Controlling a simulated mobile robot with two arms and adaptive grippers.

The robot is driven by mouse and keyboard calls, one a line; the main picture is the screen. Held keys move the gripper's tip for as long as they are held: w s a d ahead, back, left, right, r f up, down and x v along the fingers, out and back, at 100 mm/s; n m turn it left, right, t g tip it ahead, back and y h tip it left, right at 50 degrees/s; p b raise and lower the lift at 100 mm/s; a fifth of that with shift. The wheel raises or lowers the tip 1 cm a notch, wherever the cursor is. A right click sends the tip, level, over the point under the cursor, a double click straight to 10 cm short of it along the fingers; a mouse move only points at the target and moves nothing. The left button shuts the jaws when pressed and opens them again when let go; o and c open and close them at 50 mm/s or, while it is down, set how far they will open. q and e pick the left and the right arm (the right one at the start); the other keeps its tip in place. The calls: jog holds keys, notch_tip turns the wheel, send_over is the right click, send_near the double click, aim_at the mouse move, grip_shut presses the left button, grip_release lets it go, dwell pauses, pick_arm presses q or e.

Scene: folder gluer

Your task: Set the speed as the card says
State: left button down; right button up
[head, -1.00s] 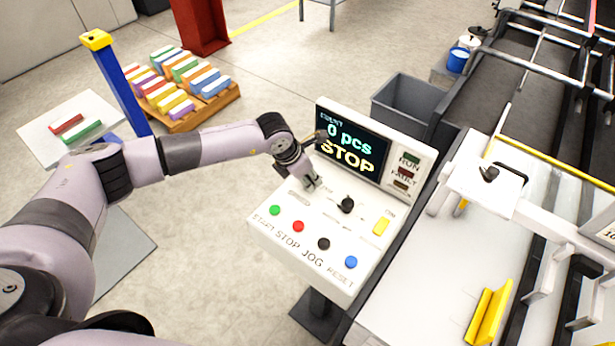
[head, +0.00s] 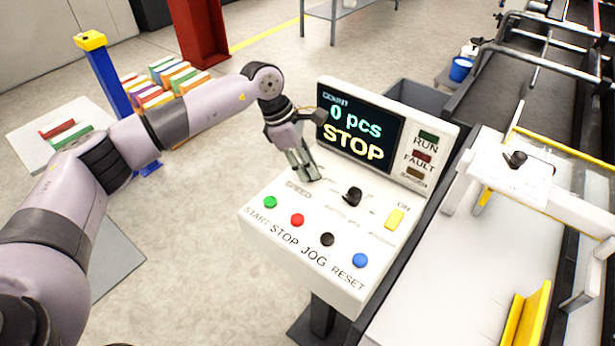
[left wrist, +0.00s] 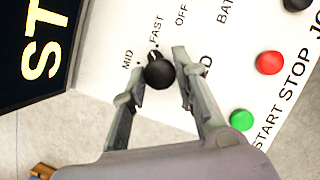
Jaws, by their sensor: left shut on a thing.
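My left gripper (head: 312,177) is at the SPEED dial on the sloped white control panel (head: 330,240). In the left wrist view its two fingers (left wrist: 158,64) are on either side of the black speed knob (left wrist: 160,73), shut on it. The knob's pointer is toward the FAST mark; MID is to the left of it and OFF to the right. In the head view the gripper hides the knob. The display (head: 357,133) reads COUNT 0 pcs and STOP. I cannot make out a speed card. My right gripper is not in view.
A second black knob (head: 352,195) and a yellow switch (head: 395,219) sit beside the dial. Green (head: 270,202), red (head: 297,220), black (head: 327,239) and blue (head: 360,260) buttons line the front. The machine bed (head: 430,285) is to the right.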

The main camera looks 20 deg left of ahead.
pick_arm(q)
jog(key=shift+w+m+g+b, duration=0.15)
jog(key=shift+m+g+b, duration=0.45)
jog(key=shift+m+b, duration=1.05)
jog(key=shift+r, duration=0.1)
jog(key=c, duration=1.3)
grip_release()
jog(key=v, duration=1.2)
